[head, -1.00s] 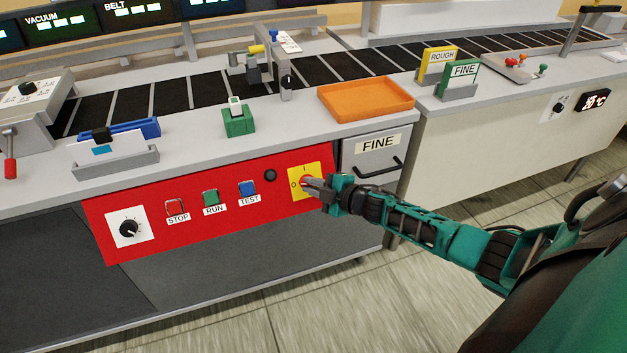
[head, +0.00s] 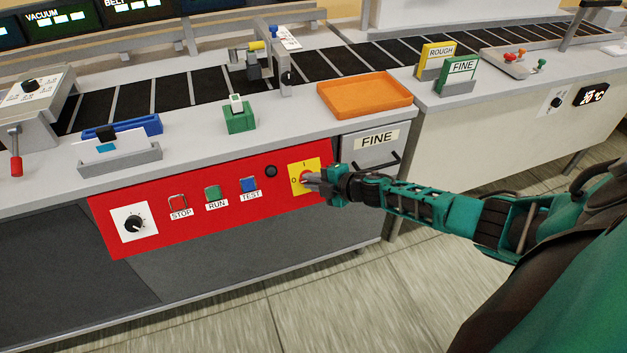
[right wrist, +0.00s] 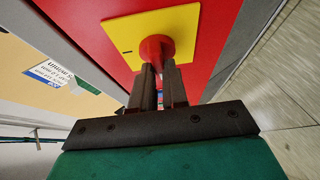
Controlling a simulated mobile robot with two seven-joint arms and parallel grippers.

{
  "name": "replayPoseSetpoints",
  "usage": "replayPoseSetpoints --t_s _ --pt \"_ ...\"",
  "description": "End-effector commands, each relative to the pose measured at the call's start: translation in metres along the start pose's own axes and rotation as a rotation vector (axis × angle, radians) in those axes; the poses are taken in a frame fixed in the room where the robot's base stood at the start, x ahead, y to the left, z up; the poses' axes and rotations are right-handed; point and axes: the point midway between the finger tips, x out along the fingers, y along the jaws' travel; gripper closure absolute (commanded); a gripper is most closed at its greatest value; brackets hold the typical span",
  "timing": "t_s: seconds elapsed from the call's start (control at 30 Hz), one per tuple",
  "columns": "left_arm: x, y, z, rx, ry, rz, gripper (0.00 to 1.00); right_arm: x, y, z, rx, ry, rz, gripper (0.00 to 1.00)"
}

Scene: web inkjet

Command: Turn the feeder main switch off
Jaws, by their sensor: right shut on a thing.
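The feeder main switch is a red knob (right wrist: 156,50) on a yellow plate (head: 299,178) marked I and O, at the right end of the red panel. The plate also fills the top of the right wrist view (right wrist: 118,38). My right gripper (head: 310,181) reaches the plate from the right and covers much of the knob in the head view. In the right wrist view its two dark fingers (right wrist: 159,82) are shut on the knob's near part. The knob's exact angle is hard to tell. My left gripper is in no view.
Left of the switch on the red panel (head: 180,215) are a black round part (head: 271,171), the TEST (head: 248,185), RUN (head: 212,193) and STOP (head: 178,203) buttons and a black dial (head: 134,223). A FINE drawer (head: 366,148) is just above my right gripper. Free floor lies below.

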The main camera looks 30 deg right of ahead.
Motion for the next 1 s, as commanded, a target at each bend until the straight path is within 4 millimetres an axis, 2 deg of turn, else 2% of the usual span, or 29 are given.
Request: replayPoseSetpoints --t_s 0.1,0.13,0.37,0.7,0.83,1.0 --pt "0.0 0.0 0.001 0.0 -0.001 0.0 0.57 0.001 0.001 0.0 -0.005 0.0 0.002 1.0" --pt "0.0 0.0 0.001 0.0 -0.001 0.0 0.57 0.001 0.001 0.0 -0.005 0.0 0.002 0.83" --pt "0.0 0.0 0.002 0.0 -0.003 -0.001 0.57 0.0 0.001 -0.001 -0.003 0.001 0.001 0.61" --pt "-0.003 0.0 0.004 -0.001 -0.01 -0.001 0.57 -0.004 0.0 0.0 -0.002 0.0 0.0 0.61" --pt "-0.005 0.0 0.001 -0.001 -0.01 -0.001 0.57 -0.018 0.0 0.0 -0.003 -0.001 -0.002 0.61" --pt "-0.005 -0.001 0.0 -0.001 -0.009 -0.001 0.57 -0.044 -0.001 0.001 -0.004 -0.001 -0.002 0.61"
